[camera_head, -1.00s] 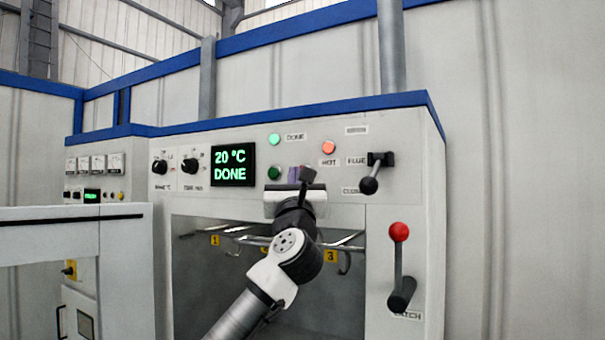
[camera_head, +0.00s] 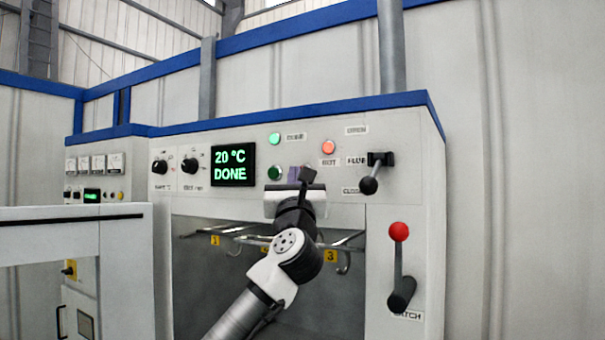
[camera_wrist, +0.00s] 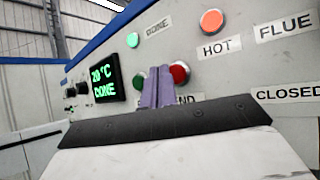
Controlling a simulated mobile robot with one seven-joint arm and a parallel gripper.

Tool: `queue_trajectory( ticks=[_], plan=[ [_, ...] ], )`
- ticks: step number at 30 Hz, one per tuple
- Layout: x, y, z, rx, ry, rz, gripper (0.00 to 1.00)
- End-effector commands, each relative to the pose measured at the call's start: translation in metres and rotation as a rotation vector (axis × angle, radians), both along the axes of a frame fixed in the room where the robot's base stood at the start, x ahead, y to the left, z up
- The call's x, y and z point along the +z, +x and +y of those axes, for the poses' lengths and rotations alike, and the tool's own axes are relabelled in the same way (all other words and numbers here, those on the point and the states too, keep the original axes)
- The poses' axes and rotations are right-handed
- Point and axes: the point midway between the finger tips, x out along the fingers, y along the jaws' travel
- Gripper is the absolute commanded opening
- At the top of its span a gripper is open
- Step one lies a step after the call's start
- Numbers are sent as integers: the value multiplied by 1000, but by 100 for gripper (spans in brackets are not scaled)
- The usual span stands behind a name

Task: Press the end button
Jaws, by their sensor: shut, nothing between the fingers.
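The end button is the red round button (camera_wrist: 180,73) on the panel, with a label (camera_wrist: 186,98) reading END partly visible below it. In the head view it is hidden behind my wrist. My gripper (camera_wrist: 159,72) has purple fingers that are together and empty. In the wrist view they overlap the gap between the red button and a green button (camera_wrist: 139,82), just left of the red one. My gripper also shows in the head view (camera_head: 293,173), in front of the panel just right of the green button (camera_head: 275,173). I cannot tell whether the fingers touch anything.
A display (camera_head: 233,165) reads 20 °C DONE. Green (camera_head: 275,139) and orange (camera_head: 328,147) lamps sit above the buttons. A flue lever (camera_head: 370,184) and red-knobbed latch lever (camera_head: 400,265) stand to the right. A hook rack (camera_head: 233,237) hangs in the opening below.

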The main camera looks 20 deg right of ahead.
Motion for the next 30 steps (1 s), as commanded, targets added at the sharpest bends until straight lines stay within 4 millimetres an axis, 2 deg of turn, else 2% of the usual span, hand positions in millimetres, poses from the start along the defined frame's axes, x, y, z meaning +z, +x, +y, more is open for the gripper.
queue_trajectory(
  ticks=[30],
  plan=[
    [0,6,-7,0,0,0,0]
  ],
)
